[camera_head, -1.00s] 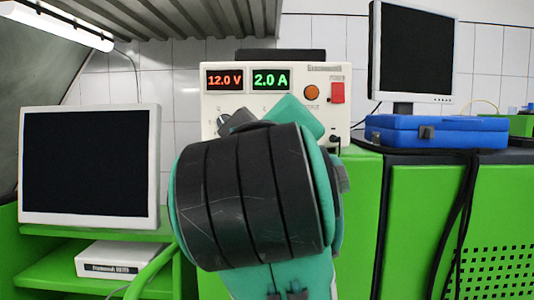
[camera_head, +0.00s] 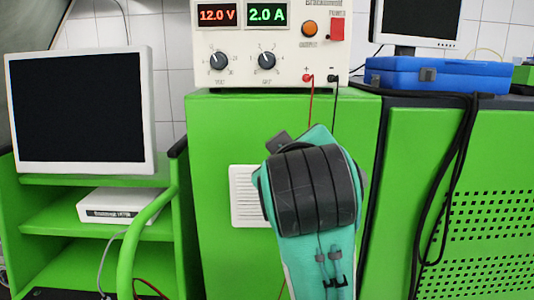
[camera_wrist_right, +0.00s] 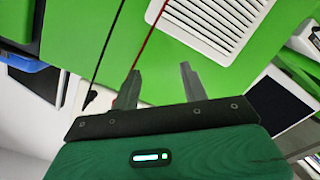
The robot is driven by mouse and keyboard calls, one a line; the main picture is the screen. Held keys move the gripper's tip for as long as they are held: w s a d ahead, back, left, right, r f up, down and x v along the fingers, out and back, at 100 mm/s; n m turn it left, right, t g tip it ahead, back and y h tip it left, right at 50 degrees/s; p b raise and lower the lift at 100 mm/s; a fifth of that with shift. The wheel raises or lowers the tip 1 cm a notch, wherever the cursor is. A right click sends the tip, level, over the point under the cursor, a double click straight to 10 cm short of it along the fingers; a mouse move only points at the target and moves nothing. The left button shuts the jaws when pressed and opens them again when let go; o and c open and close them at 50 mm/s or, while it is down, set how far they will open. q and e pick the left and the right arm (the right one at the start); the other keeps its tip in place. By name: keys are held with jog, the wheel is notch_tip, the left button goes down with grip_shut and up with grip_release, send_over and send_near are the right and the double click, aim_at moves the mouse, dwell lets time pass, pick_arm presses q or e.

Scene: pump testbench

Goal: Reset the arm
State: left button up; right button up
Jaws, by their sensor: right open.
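My right arm (camera_head: 312,195), teal with a black ribbed joint, stands in front of the green cabinet in the head view, below the power supply. In the right wrist view my right gripper (camera_wrist_right: 159,80) is open, its two grey fingers apart with nothing between them. They point toward the green cabinet front. In the head view the gripper is mostly hidden behind the arm. My left gripper is in neither view.
The power supply (camera_head: 270,50) reads 12.0 V and 2.0 A; a red and a black lead hang from it. A monitor (camera_head: 80,110) and white box (camera_head: 118,205) stand on green shelves at left. A blue case (camera_head: 435,76) and hanging black cables (camera_head: 455,180) are at right.

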jog(key=s+d+f+m+g, duration=0.1)
jog(key=d+f+m+g, duration=0.3)
jog(key=f, duration=1.3)
jog(key=d+f+n+g, duration=0.1)
jog(key=d+f+g, duration=0.35)
jog(key=f, duration=1.35)
jog(key=s+d+f+m+g, duration=0.15)
jog(key=s+d+f, duration=0.35)
jog(key=s+f, duration=0.65)
jog(key=s+d+f+m+g, duration=0.1)
jog(key=s+d+f+g, duration=0.1)
jog(key=s+d+f, duration=0.7)
jog(key=s+a+f+g, duration=0.1)
jog(key=s+a+f, duration=0.15)
jog(key=f, duration=1.45)
jog(key=s+a+f+g, duration=0.1)
jog(key=s+f, duration=0.2)
jog(key=f, duration=1.3)
jog(key=s+d+f+g, duration=0.1)
jog(key=s+d+f, duration=0.2)
jog(key=s+f, duration=1.5)
notch_tip(320, 180, up, 19)
jog(key=d+p, duration=0.1)
jog(key=p, duration=1.8)
jog(key=shift+s+r+p, duration=0.2)
jog(key=shift+s+p, duration=0.15)
